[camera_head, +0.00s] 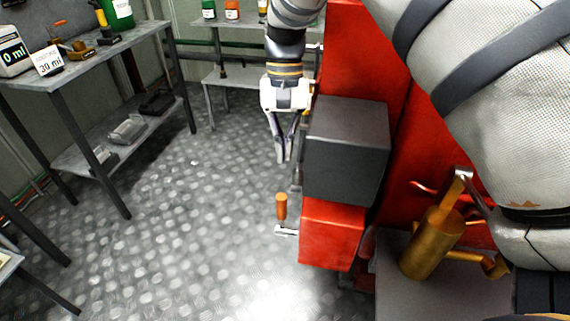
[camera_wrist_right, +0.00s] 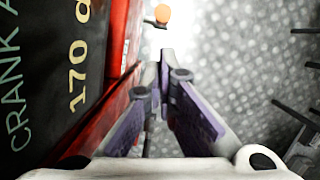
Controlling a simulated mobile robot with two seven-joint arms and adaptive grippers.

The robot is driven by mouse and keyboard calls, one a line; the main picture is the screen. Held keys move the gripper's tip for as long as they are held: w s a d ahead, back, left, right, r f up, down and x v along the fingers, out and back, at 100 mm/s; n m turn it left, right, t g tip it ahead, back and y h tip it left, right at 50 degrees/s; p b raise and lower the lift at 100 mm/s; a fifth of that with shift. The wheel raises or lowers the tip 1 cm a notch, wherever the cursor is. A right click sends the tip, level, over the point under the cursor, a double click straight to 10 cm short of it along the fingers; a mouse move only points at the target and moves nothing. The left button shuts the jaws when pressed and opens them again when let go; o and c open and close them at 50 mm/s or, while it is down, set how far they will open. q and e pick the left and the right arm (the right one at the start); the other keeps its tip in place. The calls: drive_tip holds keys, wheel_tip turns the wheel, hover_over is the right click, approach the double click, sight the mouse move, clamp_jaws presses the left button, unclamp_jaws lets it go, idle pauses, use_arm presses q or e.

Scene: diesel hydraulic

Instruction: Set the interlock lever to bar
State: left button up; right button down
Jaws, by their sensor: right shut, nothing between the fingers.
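My right gripper (camera_head: 283,158) hangs beside the left side of a dark grey box (camera_head: 347,150) on the red machine (camera_head: 333,235). Its fingers are shut and empty, and they also show in the wrist view (camera_wrist_right: 163,62). A metal arm with an upright orange handle (camera_head: 281,207) sticks out from the red machine below the fingertips; the orange end shows in the wrist view (camera_wrist_right: 162,14), beyond the fingertips. No part is readable as the interlock lever. Small metal parts beside the grey box are partly hidden by the gripper. My left gripper is not in view.
A black panel (camera_wrist_right: 55,75) with "CRANK A" and "170 d" lettering lies left of the fingers. A brass cylinder (camera_head: 432,245) stands at right on a grey top. A workbench (camera_head: 140,32) stands at left. The patterned metal floor (camera_head: 190,215) is clear.

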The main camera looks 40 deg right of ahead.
drive_tip(key=x, duration=0.8)
drive_tip(key=shift+f, duration=0.3)
drive_tip(key=shift+a, duration=0.1)
